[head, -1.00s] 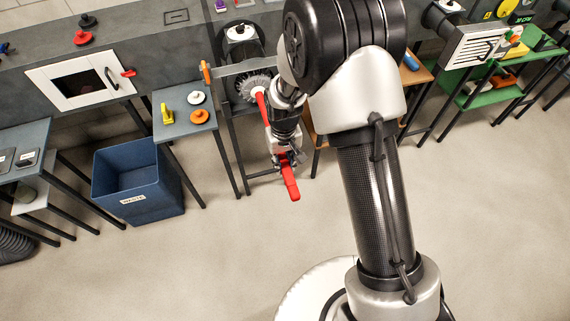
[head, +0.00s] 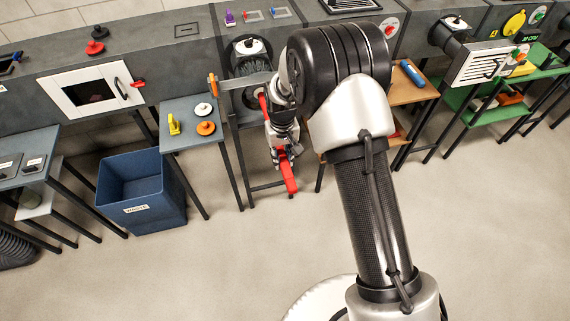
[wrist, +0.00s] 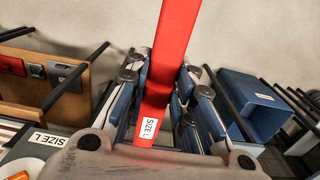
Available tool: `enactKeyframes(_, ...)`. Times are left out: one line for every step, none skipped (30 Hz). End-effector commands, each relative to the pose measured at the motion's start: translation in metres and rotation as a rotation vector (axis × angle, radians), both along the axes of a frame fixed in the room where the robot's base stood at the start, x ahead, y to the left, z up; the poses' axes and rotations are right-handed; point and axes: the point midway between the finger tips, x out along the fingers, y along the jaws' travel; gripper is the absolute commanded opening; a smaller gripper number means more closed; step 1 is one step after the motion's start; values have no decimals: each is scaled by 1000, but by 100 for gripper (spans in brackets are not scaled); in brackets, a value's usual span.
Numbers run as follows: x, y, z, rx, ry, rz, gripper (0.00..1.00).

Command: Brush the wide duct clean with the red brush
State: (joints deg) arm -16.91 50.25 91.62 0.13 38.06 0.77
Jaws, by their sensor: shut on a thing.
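The red brush is in my gripper (head: 281,149). Its red handle (head: 289,178) sticks out below the fingers in the head view and its upper shaft (head: 264,108) runs up toward a round dark opening at the duct bench. In the wrist view the red handle (wrist: 172,50), with a "SIZE L" label, passes between the blue-padded fingers (wrist: 165,95). The dark round duct mouth (head: 246,66) stands just above the shaft, with a white-topped fitting (head: 248,46) over it. The brush head is partly hidden by my arm; I cannot tell how far it is inside.
A small table (head: 186,136) left of the duct holds a yellow part, a white knob and an orange knob. A blue waste bin (head: 143,195) stands on the floor. A wooden-topped table (head: 412,95) is to the right. The floor in front is clear.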

Motion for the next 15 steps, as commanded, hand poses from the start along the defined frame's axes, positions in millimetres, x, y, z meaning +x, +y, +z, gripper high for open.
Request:
enactKeyframes(5,1,-1,0,0,0,0)
enactKeyframes(9,2,-1,1,-2,0,0)
enactKeyframes(12,3,0,0,-1,0,0)
enactKeyframes(15,4,0,0,-1,0,0)
enactKeyframes(18,5,-1,0,0,0,0)
enactKeyframes(22,6,-1,0,-1,0,0)
enactKeyframes(25,7,-1,0,-1,0,0)
enactKeyframes(28,8,0,0,-1,0,0)
enactKeyframes(32,9,-1,1,-2,0,0)
enactKeyframes(34,10,-1,0,0,0,0)
enactKeyframes(37,11,-1,0,-1,0,0)
enactKeyframes(41,12,-1,1,-2,0,0)
enactKeyframes(44,12,0,1,-2,0,0)
enactKeyframes(47,13,-1,0,0,0,0)
enactKeyframes(51,15,-1,1,-2,0,0)
